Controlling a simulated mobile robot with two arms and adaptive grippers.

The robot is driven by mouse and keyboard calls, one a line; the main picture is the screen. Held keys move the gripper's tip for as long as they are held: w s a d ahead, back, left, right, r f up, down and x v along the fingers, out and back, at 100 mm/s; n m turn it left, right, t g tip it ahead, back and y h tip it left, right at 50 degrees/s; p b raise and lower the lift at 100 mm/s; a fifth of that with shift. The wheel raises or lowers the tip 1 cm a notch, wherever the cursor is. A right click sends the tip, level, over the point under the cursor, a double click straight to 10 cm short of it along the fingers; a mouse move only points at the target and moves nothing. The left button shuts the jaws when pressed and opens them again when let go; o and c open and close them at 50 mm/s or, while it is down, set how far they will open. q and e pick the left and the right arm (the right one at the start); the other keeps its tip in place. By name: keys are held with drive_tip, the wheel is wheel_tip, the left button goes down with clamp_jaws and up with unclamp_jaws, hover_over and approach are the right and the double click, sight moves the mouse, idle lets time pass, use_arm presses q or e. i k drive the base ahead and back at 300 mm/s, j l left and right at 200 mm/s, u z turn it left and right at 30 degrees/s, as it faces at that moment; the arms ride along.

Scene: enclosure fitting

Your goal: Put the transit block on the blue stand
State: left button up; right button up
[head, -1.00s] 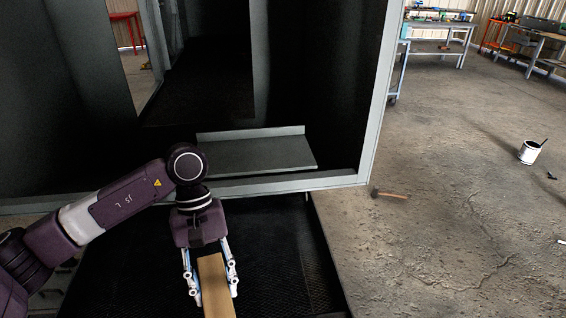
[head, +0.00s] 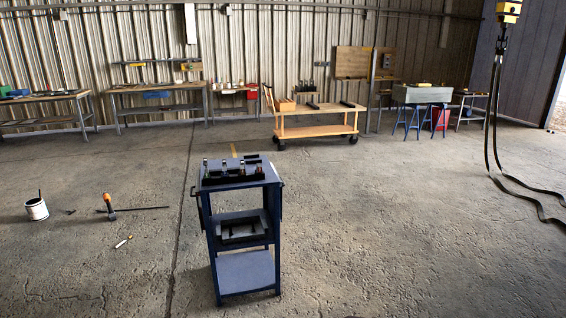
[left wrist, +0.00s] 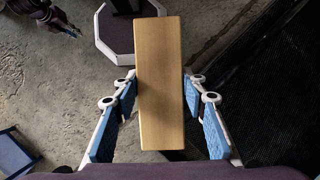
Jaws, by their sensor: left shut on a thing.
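The transit block is a plain wooden bar (left wrist: 160,85) in the left wrist view. My left gripper (left wrist: 158,100) is shut on it, with one blue-padded finger along each side. The head view does not show the block or my left gripper. The blue stand (head: 245,272) is a dark blue shelved trolley standing on the floor near the middle of the head view. Its top carries several small dark items, and a dark tray-like piece lies on its middle shelf. Part of what looks like my right gripper (left wrist: 62,20) shows at the left wrist view's top left, too small to judge.
A white paint can (head: 37,209), an orange-handled hammer (head: 109,206) and small tools lie on the floor left of the stand. A wooden cart (head: 315,130) and workbenches line the back wall. Crane straps (head: 492,120) hang at the right.

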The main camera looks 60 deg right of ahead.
sight(219, 164)
drive_tip(key=i+l+z, duration=0.25)
drive_tip(key=z, duration=0.15)
drive_tip(key=i+l+z, duration=0.25)
drive_tip(key=z, duration=0.2)
drive_tip(key=i+l+z, duration=0.1)
drive_tip(key=i+z, duration=0.55)
drive_tip(key=z, duration=0.2)
drive_tip(key=i+j, duration=0.1)
drive_tip(key=i, duration=0.3)
drive_tip(key=i+j+z, duration=0.15)
drive_tip(key=i, duration=0.3)
drive_tip(key=i+j, duration=0.15)
drive_tip(key=i, duration=0.25)
drive_tip(key=i+j+z, duration=0.15)
drive_tip(key=i, duration=0.25)
